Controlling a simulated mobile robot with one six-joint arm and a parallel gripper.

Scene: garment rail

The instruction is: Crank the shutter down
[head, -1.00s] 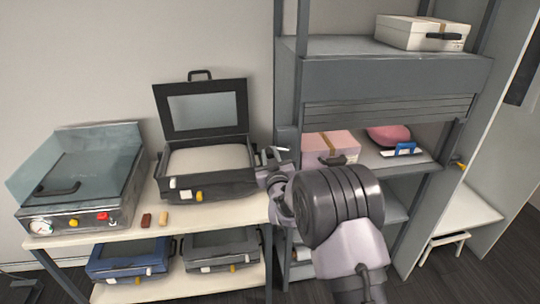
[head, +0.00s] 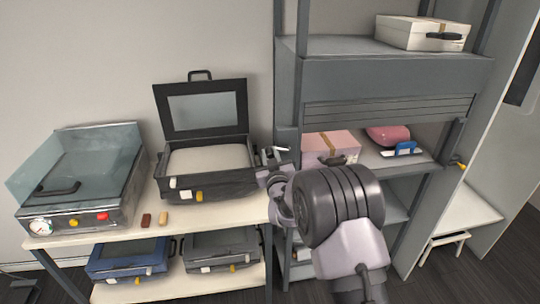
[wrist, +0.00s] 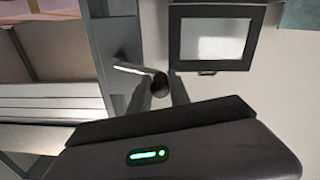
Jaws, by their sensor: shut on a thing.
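The grey slatted shutter (head: 390,108) is partly lowered below the housing of the shelf unit. The compartment under it is still open to view. The crank (head: 279,150) sticks out at the left side of the unit. In the wrist view its light arm (wrist: 130,69) runs from a grey mount to a dark round knob (wrist: 159,85). My gripper (head: 266,163) is at the crank. In the wrist view my gripper's fingers (wrist: 160,92) are shut around the knob. My arm hides part of the unit in the head view.
A pink case (head: 328,146), a pink bag (head: 388,135) and a blue-handled item (head: 405,149) stand under the shutter. A white case (head: 420,33) is on top. An open black case (head: 207,185) stands on the bench left of my gripper.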

